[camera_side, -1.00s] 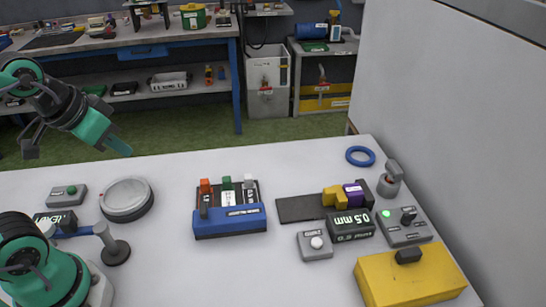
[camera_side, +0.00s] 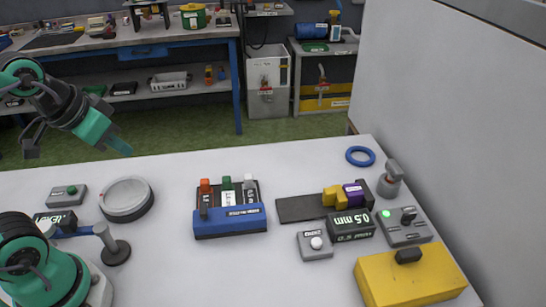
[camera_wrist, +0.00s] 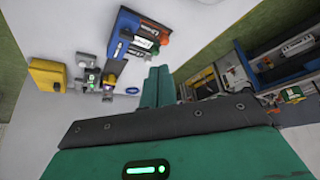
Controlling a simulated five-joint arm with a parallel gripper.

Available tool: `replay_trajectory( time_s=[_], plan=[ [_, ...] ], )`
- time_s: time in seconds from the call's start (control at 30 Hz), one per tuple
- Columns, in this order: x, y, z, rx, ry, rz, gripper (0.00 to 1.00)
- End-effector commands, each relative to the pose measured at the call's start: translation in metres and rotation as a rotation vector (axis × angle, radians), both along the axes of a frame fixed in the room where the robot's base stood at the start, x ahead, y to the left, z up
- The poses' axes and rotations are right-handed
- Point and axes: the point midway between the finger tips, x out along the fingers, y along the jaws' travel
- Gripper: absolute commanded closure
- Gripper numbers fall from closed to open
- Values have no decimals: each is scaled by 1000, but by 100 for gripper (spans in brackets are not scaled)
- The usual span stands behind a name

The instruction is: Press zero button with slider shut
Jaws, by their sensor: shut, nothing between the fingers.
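The zero button is a white round cap on a small grey box (camera_side: 315,244) at the front right of the table in the side view. Its label is too small to read surely. Behind it, a yellow slider (camera_side: 332,196) sits on a dark rail (camera_side: 298,208). The slider is close against a purple block (camera_side: 354,194); I cannot tell whether they touch. A black display (camera_side: 351,226) beside the button box reads 0.5 mm. My gripper (camera_side: 119,146) is shut and empty, raised over the table's far left edge. Its teal fingers (camera_wrist: 159,84) lie together in the wrist view.
A blue rack (camera_side: 230,221) with coloured handles stands mid-table. A yellow box (camera_side: 410,277), a control box with green light (camera_side: 404,228) and a blue ring (camera_side: 360,156) are right, near a wall.

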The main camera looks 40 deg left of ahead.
Motion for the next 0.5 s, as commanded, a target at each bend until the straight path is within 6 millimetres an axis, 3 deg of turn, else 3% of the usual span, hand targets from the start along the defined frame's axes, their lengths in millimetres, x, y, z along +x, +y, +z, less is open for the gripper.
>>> replay_trajectory(
  time_s=[0.27,0.5],
  plan=[
    [19,-11,1,23,-16,-84,100],
    [55,-34,-1,68,-54,-245,100]
  ],
)
